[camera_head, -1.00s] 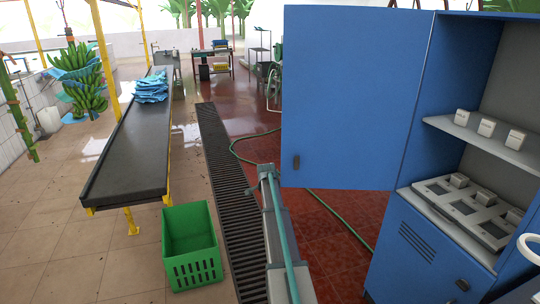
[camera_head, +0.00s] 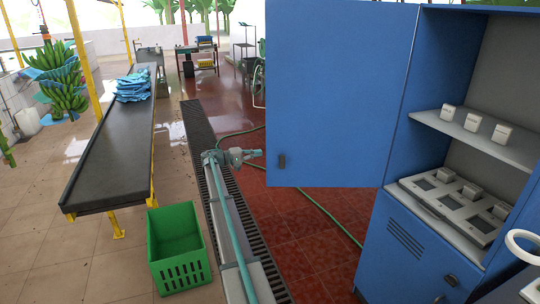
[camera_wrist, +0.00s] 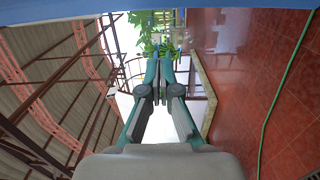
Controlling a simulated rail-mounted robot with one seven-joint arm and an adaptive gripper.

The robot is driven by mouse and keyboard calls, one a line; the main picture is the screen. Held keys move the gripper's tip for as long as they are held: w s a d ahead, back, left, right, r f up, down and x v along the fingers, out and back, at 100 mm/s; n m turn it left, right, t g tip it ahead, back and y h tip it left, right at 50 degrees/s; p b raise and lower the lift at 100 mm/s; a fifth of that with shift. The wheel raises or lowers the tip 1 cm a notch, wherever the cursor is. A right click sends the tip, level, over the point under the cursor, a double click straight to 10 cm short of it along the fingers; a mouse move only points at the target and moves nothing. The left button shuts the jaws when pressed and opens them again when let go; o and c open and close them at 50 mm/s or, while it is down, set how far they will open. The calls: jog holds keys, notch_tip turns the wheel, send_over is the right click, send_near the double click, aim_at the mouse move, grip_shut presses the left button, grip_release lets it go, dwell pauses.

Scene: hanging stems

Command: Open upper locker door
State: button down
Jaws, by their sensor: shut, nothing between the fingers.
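A blue edge (camera_wrist: 60,12) runs along the top of that view.
Inside the locker are white blocks (camera_head: 473,122) on a shelf and a grey tray (camera_head: 462,205). The lower locker door (camera_head: 410,255) is closed. A green crate (camera_head: 180,250) and a dark conveyor table (camera_head: 120,150) stand left. A green hose (camera_head: 315,212) lies on the red floor.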

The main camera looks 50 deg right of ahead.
aim_at(277, 154)
jog(key=s+d+p, duration=0.1)
jog(key=s+p, duration=0.1)
jog(key=s+d+p, duration=0.1)
jog(key=s+d, duration=0.1)
jog(key=s, duration=0.1)
jog(key=s+d+p, duration=0.2)
jog(key=shift+s+p, duration=0.3)
jog(key=shift+s, duration=0.1)
dwell(0.3)
